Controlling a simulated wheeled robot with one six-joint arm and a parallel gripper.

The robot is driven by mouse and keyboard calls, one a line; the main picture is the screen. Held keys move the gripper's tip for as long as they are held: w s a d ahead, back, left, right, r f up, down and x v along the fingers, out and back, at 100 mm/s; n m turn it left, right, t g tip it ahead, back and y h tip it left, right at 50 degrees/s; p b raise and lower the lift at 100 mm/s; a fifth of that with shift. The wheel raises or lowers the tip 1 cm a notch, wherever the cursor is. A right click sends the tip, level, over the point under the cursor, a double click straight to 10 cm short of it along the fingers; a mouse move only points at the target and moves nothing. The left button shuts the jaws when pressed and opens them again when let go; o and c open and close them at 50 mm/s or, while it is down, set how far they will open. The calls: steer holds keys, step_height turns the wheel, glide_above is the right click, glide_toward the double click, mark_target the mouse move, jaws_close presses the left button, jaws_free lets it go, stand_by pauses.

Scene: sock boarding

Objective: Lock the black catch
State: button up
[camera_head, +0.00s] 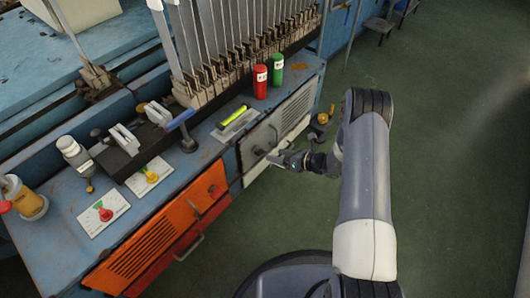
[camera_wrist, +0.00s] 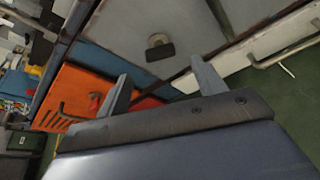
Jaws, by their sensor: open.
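The black catch (camera_head: 258,151) is on the grey panel (camera_head: 247,148) of the blue bench's front. In the wrist view the black catch (camera_wrist: 160,52) is a short dark bar beside a round metal boss, lying roughly level in the picture on the grey panel (camera_wrist: 135,20). My gripper (camera_head: 276,158) is just in front of that panel. In the wrist view my gripper (camera_wrist: 160,72) has its two fingers spread wide and empty. The catch shows just beyond and between the fingertips, with no contact visible.
An orange panel (camera_head: 150,252) with a red catch (camera_head: 211,189) is left of the grey one; its red catch also shows in the wrist view (camera_wrist: 95,103). A red bottle (camera_head: 260,83) and a green bottle (camera_head: 277,70) stand on the bench top. Green floor is clear at right.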

mark_target(262, 153)
steer(key=b+x, duration=0.1)
steer(key=x, duration=0.6)
steer(key=shift+b, duration=0.3)
steer(key=shift+s, duration=0.1)
steer(key=shift+c, duration=0.5)
steer(key=c, duration=0.9)
steer(key=n+t+b, duration=0.1)
steer(key=b, duration=0.1)
steer(key=n+h+b, duration=0.1)
steer(key=n+b, duration=0.1)
steer(key=b, duration=0.1)
steer(key=shift+s+a+n+t+h, duration=0.1)
steer(key=shift+s+n+t+h, duration=0.05)
steer(key=shift+n+t+h, duration=0.2)
steer(key=shift+r, duration=0.1)
